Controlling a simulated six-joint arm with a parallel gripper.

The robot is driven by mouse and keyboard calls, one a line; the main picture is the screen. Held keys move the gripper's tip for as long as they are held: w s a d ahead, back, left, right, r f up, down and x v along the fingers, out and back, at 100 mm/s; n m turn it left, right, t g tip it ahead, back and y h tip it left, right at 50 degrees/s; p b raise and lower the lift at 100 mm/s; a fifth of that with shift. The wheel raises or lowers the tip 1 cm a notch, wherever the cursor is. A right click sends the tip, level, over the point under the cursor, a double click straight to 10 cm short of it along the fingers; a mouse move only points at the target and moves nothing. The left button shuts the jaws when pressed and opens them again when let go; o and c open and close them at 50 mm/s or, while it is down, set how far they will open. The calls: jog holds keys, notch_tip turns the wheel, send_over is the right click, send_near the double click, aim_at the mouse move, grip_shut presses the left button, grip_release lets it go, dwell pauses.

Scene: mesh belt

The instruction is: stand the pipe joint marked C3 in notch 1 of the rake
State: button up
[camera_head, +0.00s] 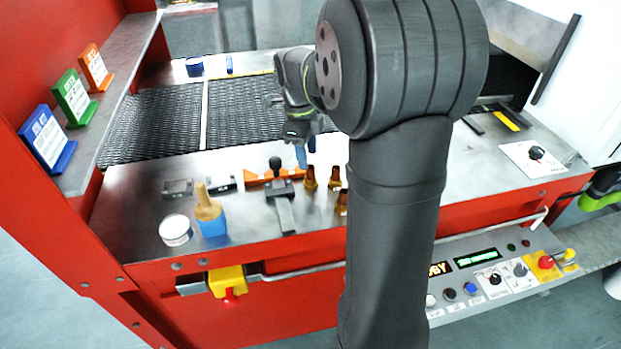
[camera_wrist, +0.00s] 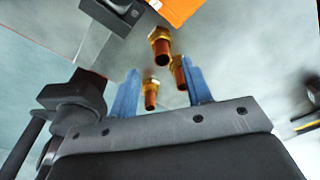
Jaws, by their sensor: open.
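Several brass and copper pipe joints stand on the steel ledge (camera_head: 440,180). In the head view one (camera_head: 310,178) is just below my gripper, another (camera_head: 335,178) is to its right, and a third (camera_head: 342,203) is partly hidden by my arm. The wrist view shows three joints (camera_wrist: 160,45), (camera_wrist: 178,70), (camera_wrist: 151,93). No C3 mark is legible. The orange rake (camera_head: 255,179) lies left of the joints, partly behind a black-knobbed lever; its notch numbers are unreadable. My gripper (camera_head: 306,152) is open above the joints, its blue fingers (camera_wrist: 163,72) apart and empty.
The black-knobbed lever (camera_head: 280,185) stands close left of the joints. Further left are two small dark blocks (camera_head: 177,187), (camera_head: 222,182), a wood-handled blue object (camera_head: 211,222) and a round white-topped tin (camera_head: 175,230). The mesh belt (camera_head: 150,125) runs behind the ledge.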

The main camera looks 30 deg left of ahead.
aim_at(310, 167)
jog(key=shift+w+d+f, duration=0.1)
jog(key=shift+d+f, duration=0.1)
jog(key=shift+f, duration=1.15)
jog(key=shift+w+d+f, duration=0.1)
jog(key=shift+d+f, duration=0.05)
jog(key=shift+f, duration=1.15)
grip_shut()
